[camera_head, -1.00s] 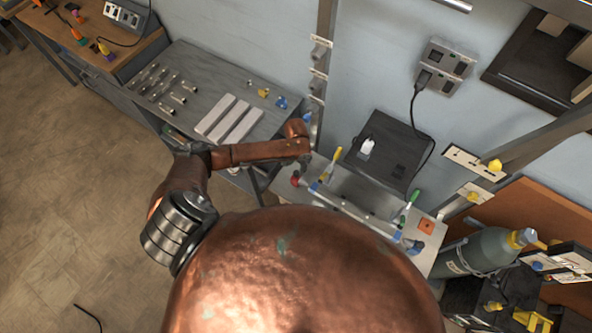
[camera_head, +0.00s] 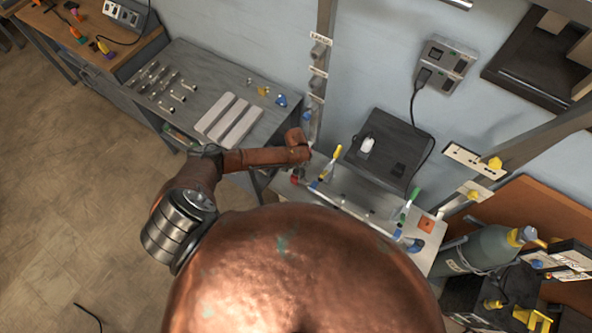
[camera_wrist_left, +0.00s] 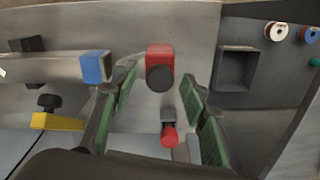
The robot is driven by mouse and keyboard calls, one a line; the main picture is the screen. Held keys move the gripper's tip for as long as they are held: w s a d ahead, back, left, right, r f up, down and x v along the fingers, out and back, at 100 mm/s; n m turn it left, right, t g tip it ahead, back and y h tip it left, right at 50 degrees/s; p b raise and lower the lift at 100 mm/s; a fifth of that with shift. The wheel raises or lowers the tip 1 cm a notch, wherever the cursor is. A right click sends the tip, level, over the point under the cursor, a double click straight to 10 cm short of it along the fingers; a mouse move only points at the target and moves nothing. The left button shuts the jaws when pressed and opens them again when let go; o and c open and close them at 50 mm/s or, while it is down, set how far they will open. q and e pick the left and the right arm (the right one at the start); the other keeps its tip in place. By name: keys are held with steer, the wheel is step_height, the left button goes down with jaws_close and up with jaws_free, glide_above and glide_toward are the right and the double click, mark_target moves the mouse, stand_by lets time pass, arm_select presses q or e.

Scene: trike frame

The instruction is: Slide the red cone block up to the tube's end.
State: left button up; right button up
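The red cone block (camera_wrist_left: 160,60) has a dark round front face and stands on a grey surface in the left wrist view. It also shows as a small red spot in the head view (camera_head: 294,180). My left gripper (camera_wrist_left: 160,76) is open, its green-padded fingers one on each side of the red block, with visible gaps. A grey tube (camera_wrist_left: 40,68) comes in from the left and has a blue piece (camera_wrist_left: 95,67) at its near end. A gap separates the blue piece from the red block. My right gripper is not in view.
A red knob (camera_wrist_left: 168,135) on a grey mount sits below the block, between the fingers. A yellow handle (camera_wrist_left: 57,121) lies lower left. A square grey recess (camera_wrist_left: 237,68) is to the right. A black case (camera_head: 385,150) stands behind the fixture.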

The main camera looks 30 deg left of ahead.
arm_select(q)
jaws_close()
stand_by(0.3)
stand_by(0.3)
